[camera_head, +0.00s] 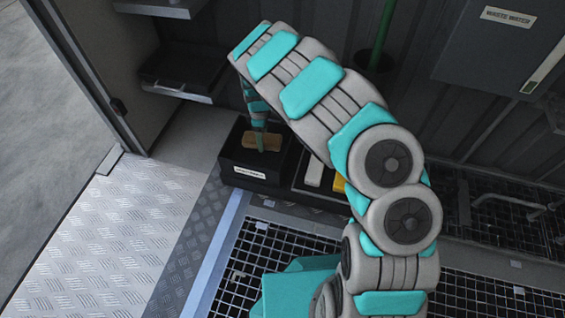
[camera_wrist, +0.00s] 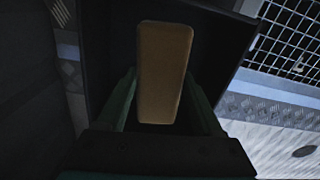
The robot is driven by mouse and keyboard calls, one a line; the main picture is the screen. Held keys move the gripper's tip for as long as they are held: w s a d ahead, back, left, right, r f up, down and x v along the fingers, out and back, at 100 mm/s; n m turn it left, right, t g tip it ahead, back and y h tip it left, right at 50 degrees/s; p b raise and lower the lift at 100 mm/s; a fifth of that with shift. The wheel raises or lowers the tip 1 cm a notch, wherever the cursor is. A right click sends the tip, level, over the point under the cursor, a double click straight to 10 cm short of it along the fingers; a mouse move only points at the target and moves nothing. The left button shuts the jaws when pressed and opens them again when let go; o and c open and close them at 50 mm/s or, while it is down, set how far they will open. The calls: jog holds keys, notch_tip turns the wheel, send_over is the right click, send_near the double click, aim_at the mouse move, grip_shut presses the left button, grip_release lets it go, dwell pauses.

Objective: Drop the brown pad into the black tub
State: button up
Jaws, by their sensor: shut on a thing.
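The brown pad (camera_head: 262,141) is a small rounded block held between the fingers of my gripper (camera_head: 259,143). It also shows large in the wrist view (camera_wrist: 164,75), with the teal fingers on either side of it. The black tub (camera_head: 240,158) is an open box with a white label on its front, left of the middle in the head view. The pad and fingertips are over the tub's opening. The tub's dark inside and wall (camera_wrist: 235,30) lie behind the pad in the wrist view. I cannot tell exactly how high the pad is above its floor.
Right of the tub, a tray (camera_head: 300,186) holds a white block (camera_head: 314,174) and a yellow thing (camera_head: 339,183), partly behind my arm. A dark shelf (camera_head: 180,75) is at the back left. Floor grating (camera_head: 250,260) and a tread-plate ramp (camera_head: 110,235) lie in front.

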jog(key=o, duration=1.4)
jog(key=shift+o, duration=0.2)
notch_tip(320, 180, up, 8)
jog(key=shift+f+p, duration=0.1)
jog(key=shift+p, duration=0.35)
